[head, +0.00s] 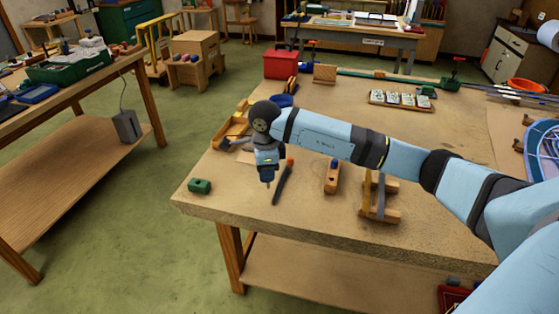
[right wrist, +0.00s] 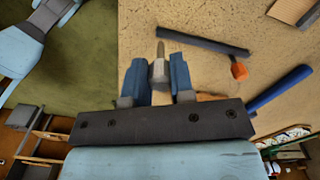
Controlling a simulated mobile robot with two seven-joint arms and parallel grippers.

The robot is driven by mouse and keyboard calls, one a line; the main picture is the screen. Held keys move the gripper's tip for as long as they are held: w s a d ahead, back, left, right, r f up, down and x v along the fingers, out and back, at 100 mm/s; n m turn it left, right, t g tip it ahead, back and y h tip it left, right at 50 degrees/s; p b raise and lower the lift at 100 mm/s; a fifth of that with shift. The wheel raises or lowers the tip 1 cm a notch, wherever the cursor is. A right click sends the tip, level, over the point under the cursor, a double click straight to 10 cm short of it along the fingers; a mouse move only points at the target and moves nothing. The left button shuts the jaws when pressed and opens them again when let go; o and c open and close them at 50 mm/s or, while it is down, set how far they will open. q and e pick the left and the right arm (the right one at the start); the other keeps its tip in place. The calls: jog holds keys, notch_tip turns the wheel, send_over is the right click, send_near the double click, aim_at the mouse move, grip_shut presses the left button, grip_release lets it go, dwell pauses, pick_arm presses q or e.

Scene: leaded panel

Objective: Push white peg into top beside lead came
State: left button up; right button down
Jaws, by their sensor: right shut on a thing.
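My right gripper (head: 268,180) hangs pointing down above the near left part of the workbench (head: 330,215). In the right wrist view its blue fingers (right wrist: 157,82) are shut on a pale grey-white peg (right wrist: 159,70) with a narrower, darker tip. The peg looks clear of the bench, but its height is hard to judge. A blue-rimmed panel (head: 545,150) with pale lines, possibly the leaded one, is partly cut off at the right edge of the head view. No lead came can be made out clearly. My left gripper is not in view.
A black tool with an orange end (head: 283,182) lies beside the gripper. A green block (head: 200,186) lies near the left corner. Wooden pieces (head: 380,198), a tray of small parts (head: 400,100) and a red box (head: 280,64) are on the bench.

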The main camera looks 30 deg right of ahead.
jog(key=d+m, duration=0.1)
jog(key=m, duration=0.2)
jog(key=d+m, duration=0.1)
jog(key=m, duration=0.2)
jog(key=d+m+p, duration=0.1)
jog(key=d+m, duration=0.1)
jog(key=m, duration=0.1)
jog(key=shift+s, duration=0.15)
jog(key=shift+f+b, duration=1.65)
jog(key=shift+f, duration=1.1)
